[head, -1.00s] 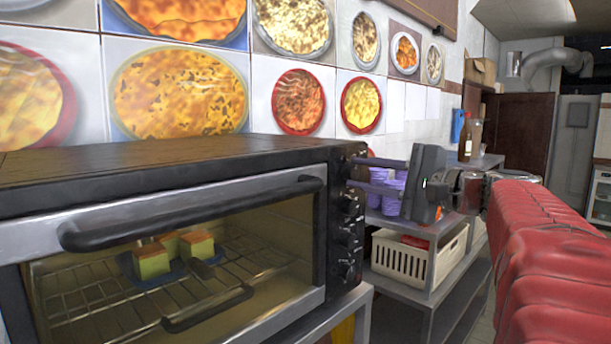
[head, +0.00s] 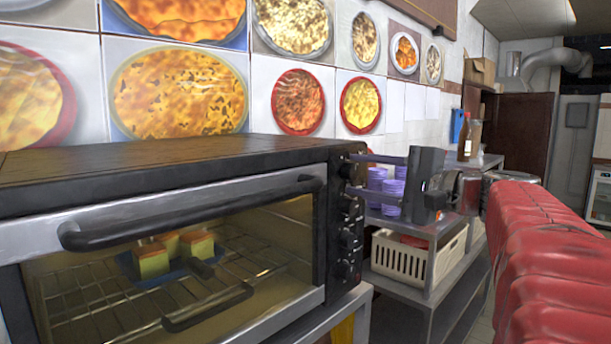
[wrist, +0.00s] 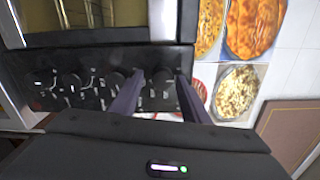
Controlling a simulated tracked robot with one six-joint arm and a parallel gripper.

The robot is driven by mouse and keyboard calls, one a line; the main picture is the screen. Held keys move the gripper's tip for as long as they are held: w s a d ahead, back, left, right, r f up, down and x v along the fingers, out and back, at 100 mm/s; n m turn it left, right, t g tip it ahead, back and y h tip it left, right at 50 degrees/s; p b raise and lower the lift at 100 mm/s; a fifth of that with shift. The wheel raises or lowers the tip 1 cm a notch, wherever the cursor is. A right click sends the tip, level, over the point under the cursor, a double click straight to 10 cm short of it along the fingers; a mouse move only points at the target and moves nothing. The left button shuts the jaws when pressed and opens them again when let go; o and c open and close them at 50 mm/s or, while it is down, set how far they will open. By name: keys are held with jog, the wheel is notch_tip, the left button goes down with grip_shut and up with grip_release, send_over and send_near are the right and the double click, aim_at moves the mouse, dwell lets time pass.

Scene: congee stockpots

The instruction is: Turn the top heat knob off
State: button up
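The black toaster oven (head: 180,155) stands at the left in the head view, with a column of dark knobs on its right-hand front panel. The top heat knob (head: 351,172) is partly hidden by my fingers there. In the wrist view the knobs run in a sideways row, and the top heat knob (wrist: 160,80) is at the right end. My gripper (head: 356,174) is open in front of the panel. In the wrist view its fingertips (wrist: 160,76) lie on both sides of the top knob. I cannot tell whether they touch it.
Lower knobs (head: 347,238) sit close below the top one. The oven door handle (head: 190,212) juts out at the left.

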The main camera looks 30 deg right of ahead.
jog(key=shift+o, duration=0.3)
jog(key=shift+r, duration=0.1)
jog(key=shift+v, duration=0.9)
jog(key=v, duration=1.2)
